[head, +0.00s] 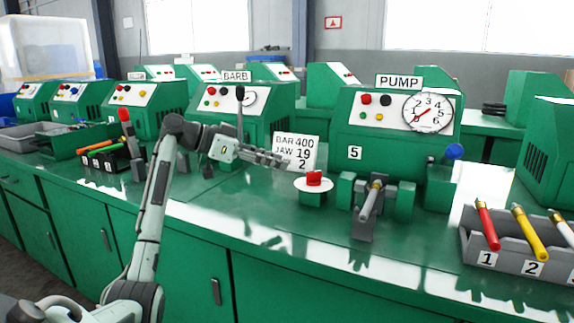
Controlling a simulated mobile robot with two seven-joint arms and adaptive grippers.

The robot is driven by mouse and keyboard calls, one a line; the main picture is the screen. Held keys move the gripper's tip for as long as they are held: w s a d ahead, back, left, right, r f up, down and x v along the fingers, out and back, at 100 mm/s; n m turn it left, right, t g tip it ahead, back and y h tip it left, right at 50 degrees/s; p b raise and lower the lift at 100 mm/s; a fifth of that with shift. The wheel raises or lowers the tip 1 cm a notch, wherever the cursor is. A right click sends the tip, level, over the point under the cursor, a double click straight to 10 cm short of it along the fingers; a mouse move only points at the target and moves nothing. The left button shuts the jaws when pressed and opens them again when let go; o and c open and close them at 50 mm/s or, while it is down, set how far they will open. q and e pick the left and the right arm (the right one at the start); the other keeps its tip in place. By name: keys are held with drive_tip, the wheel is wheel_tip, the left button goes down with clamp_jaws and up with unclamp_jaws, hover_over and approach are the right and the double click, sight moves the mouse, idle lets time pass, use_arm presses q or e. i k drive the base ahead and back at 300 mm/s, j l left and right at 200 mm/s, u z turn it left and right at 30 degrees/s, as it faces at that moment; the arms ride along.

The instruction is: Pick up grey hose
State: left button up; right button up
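A short grey hose (369,204) with a brass-coloured end lies tilted on a grey stand in front of the machine marked PUMP, between two green blocks. My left gripper (283,163) is above the bench, to the left of the hose and apart from it, with its fingers pointing right. The fingers show nearly side-on, so their opening cannot be told. No object shows clearly in them. My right gripper is not in view.
A grey tray (484,256) holds red, yellow and white hoses at right. The PUMP machine (385,135) stands behind. A sign (296,140) stands behind my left gripper.

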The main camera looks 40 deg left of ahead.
sight(377, 185)
drive_tip(key=k+j, duration=0.8)
drive_tip(key=k, duration=0.05)
